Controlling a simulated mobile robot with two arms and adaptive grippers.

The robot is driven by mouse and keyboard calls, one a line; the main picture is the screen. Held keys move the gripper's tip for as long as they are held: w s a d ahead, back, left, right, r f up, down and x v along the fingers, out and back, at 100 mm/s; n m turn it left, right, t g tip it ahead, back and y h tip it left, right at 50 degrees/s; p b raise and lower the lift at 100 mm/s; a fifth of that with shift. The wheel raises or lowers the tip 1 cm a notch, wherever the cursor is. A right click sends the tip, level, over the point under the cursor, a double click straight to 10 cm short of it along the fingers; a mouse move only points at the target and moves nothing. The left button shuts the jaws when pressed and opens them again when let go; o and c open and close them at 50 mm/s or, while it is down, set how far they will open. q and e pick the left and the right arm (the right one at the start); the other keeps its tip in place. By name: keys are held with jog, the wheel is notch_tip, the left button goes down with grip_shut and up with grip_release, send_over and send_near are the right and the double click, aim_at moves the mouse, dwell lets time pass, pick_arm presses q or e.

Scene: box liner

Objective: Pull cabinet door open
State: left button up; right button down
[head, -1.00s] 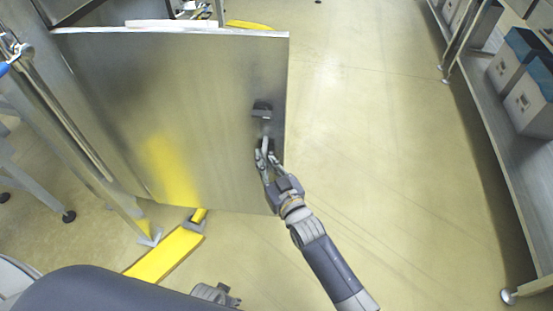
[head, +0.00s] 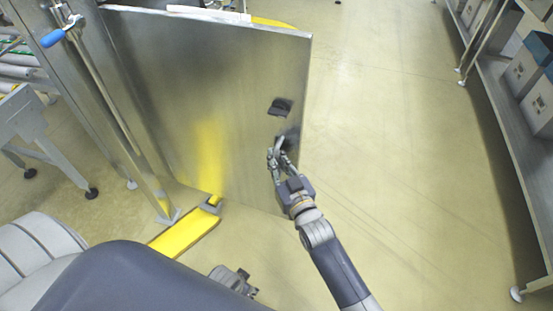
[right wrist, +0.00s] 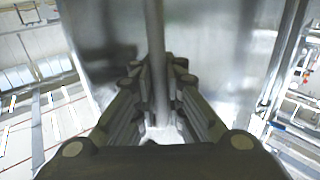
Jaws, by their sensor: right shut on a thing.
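The cabinet door (head: 220,100) is a large brushed-metal panel in the head view. It stands out from the frame at the left, with floor beyond its right edge. A dark handle mount (head: 280,107) sits near that edge. My right gripper (head: 278,150) is at the handle just below the mount. In the right wrist view, a vertical handle bar (right wrist: 155,45) runs between the fingers of my right gripper (right wrist: 160,100), which are shut on it. My left gripper (head: 235,279) is low in the head view, apart from the door, partly hidden by my body; its fingers are unclear.
A metal post (head: 125,110) with a blue-handled lever stands left of the door. A yellow floor piece (head: 185,238) lies below the door. A roller conveyor (head: 25,75) is at far left. A shelf (head: 490,140) with boxes lines the right; the floor between is clear.

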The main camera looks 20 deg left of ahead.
jog(key=shift+w+d+f, duration=0.2)
jog(key=shift+w+d, duration=0.05)
jog(key=shift+d, duration=0.1)
jog(key=c, duration=1.7)
grip_release()
jog(key=shift+d, duration=0.1)
jog(key=shift+o, duration=0.2)
jog(key=shift+r, duration=0.1)
jog(key=shift+s, duration=0.15)
jog(key=v, duration=1.2)
